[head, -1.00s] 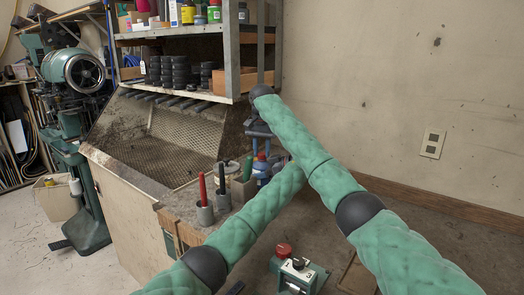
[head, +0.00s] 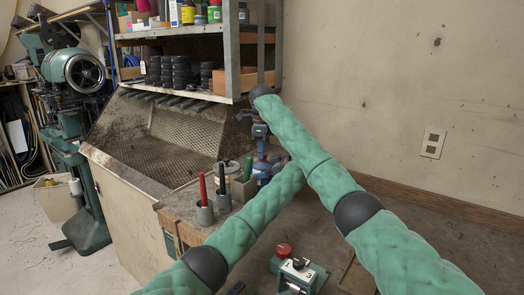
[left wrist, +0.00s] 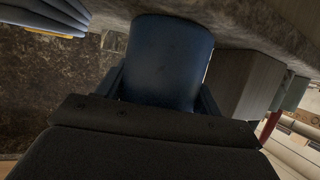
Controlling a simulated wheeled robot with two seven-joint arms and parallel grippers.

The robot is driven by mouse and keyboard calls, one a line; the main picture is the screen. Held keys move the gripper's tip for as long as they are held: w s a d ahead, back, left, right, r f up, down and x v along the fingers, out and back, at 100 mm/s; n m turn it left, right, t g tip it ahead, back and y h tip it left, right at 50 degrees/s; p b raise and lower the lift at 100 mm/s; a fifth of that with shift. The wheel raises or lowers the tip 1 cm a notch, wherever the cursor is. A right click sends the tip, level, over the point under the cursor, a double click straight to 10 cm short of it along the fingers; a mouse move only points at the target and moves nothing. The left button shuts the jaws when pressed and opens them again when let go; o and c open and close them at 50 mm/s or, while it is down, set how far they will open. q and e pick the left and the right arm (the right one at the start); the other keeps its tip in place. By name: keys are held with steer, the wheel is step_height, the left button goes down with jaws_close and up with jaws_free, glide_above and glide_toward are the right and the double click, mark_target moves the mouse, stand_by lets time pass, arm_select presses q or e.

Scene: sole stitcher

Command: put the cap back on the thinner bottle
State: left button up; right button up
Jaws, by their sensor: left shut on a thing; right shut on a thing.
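The blue thinner bottle (left wrist: 172,62) fills the middle of the left wrist view, between the fingers of my left gripper (left wrist: 162,95), which is shut on it. In the head view the bottle (head: 262,168) is small and partly hidden behind my left arm. My left gripper is mostly hidden there too. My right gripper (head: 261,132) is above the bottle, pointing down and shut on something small. The cap is too small and covered to make out clearly, so I cannot tell whether it touches the bottle's neck.
Grey cups with a red marker (head: 203,188) and a dark marker (head: 222,178) stand left of my grippers. A green marker (head: 248,168) stands in a block beside the bottle. A mesh-backed bench (head: 175,135) and shelf lie behind. A red-knobbed device (head: 284,250) sits in front.

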steer(key=m, duration=0.5)
steer(key=shift+w+d+m, duration=0.1)
steer(key=shift+m, duration=0.3)
steer(key=o, duration=0.9)
steer(key=shift+r, duration=2.2)
steer(key=shift+r, duration=0.1)
steer(key=shift+c, duration=0.3)
